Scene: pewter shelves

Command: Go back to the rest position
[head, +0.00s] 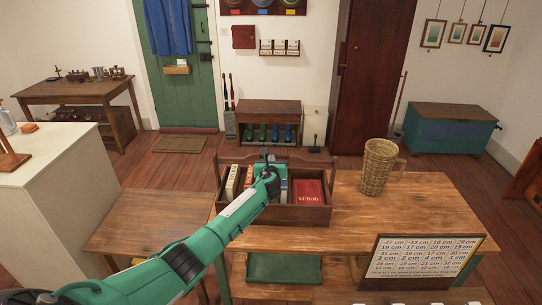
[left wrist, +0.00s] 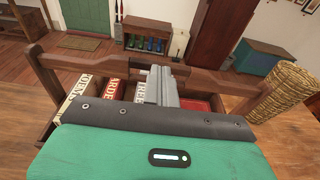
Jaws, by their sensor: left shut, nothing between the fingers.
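My left arm reaches in from the lower left of the head view. My left gripper (head: 265,158) is over the wooden book carrier (head: 300,216), close to its long handle bar. In the left wrist view my left gripper (left wrist: 160,84) has its fingers together and empty, in front of the handle bar. The carrier holds a cream book (head: 232,182), a red book (head: 309,192) and others partly hidden by my arm. I cannot tell whether the fingers touch the handle. My right gripper is in neither view.
The carrier stands on a wooden table (head: 350,210). A wicker basket (head: 378,168) stands to its right, and a framed number board (head: 425,258) at the front right. A lower bench (head: 150,222) is on the left. The tabletop between carrier and board is clear.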

